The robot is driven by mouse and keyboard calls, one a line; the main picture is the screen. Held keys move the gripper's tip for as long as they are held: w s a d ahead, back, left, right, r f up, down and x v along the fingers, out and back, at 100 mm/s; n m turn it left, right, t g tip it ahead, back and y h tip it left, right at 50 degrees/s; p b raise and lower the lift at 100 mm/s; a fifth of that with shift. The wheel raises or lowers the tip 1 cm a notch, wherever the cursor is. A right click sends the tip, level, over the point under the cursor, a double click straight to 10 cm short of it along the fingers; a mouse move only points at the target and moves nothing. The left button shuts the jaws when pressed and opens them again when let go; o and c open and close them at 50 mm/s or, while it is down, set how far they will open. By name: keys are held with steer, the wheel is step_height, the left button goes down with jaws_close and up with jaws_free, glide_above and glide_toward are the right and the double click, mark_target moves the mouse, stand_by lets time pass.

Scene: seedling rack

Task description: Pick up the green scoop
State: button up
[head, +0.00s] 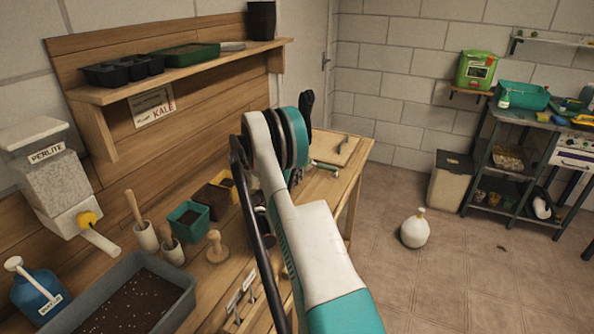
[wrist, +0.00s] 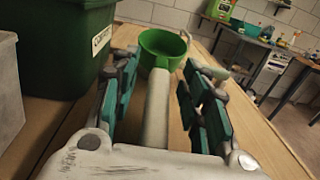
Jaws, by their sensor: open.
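The green scoop (wrist: 163,50) lies on the wooden bench straight ahead in the wrist view, its round bowl facing up. A pale bar (wrist: 158,105), seemingly its handle, runs from the bowl back towards my palm. My gripper (wrist: 160,72) is open, with one finger on each side of this bar and visible gaps to both. The bowl is just beyond the fingertips. In the head view my arm crosses the bench and hides the scoop and my gripper.
A dark green bin (wrist: 65,50) with a label stands close left of my fingers, beside a grey container (wrist: 8,95). Bare bench (wrist: 235,120) lies to the right, up to its edge. A seed tray (head: 180,277) and small pots (head: 188,217) stand on the bench.

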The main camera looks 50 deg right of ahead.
steer(key=shift+d, duration=0.25)
jaws_close()
steer(key=shift+r, duration=0.15)
